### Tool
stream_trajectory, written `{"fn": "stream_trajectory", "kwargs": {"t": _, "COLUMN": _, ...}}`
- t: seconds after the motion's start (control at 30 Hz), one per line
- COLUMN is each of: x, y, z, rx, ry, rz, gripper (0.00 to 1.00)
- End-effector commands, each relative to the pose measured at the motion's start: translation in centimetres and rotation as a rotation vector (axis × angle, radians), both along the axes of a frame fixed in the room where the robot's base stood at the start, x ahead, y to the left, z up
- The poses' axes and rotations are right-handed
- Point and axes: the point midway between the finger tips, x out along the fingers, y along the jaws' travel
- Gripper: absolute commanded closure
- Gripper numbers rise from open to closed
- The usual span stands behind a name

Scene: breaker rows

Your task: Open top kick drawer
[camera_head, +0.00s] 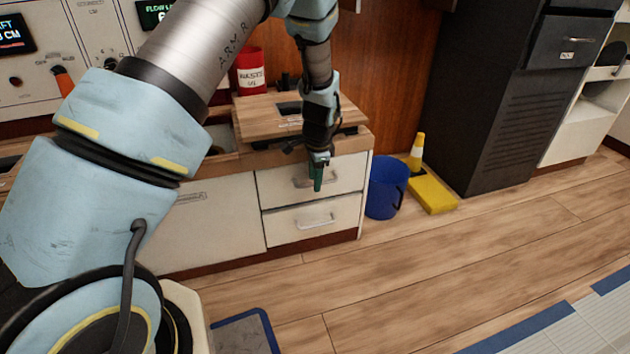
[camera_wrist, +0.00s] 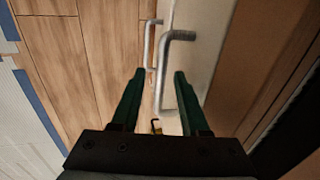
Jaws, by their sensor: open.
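The top kick drawer (camera_head: 275,183) is the upper of two white drawers in the low cabinet, and its front looks flush with the cabinet. Its metal bar handle (camera_wrist: 161,75) shows in the wrist view, and partly behind my gripper in the head view. My gripper (camera_head: 318,178) points down in front of this drawer. In the wrist view its green fingers (camera_wrist: 160,75) are apart, and the handle bar appears between them. I cannot tell whether they touch it. The lower drawer (camera_head: 290,222) also looks shut; its handle (camera_wrist: 148,45) shows farther off in the wrist view.
The wooden floor (camera_head: 400,270) before the drawers is clear. A black cabinet (camera_head: 480,110) stands farther right.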

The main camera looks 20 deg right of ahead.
Motion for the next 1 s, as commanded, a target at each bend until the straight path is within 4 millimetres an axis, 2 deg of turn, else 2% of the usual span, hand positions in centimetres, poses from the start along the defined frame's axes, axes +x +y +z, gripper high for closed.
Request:
{"fn": "stream_trajectory", "kwargs": {"t": 0.27, "x": 0.05, "y": -0.01, "z": -0.08, "rx": 0.0, "ry": 0.0, "rz": 0.0, "gripper": 0.55}}
{"fn": "stream_trajectory", "kwargs": {"t": 0.67, "x": 0.04, "y": 0.0, "z": -0.07, "rx": 0.0, "ry": 0.0, "rz": 0.0, "gripper": 1.0}}
{"fn": "stream_trajectory", "kwargs": {"t": 1.0, "x": 0.04, "y": -0.02, "z": -0.07, "rx": 0.0, "ry": -0.001, "rz": 0.0, "gripper": 1.0}}
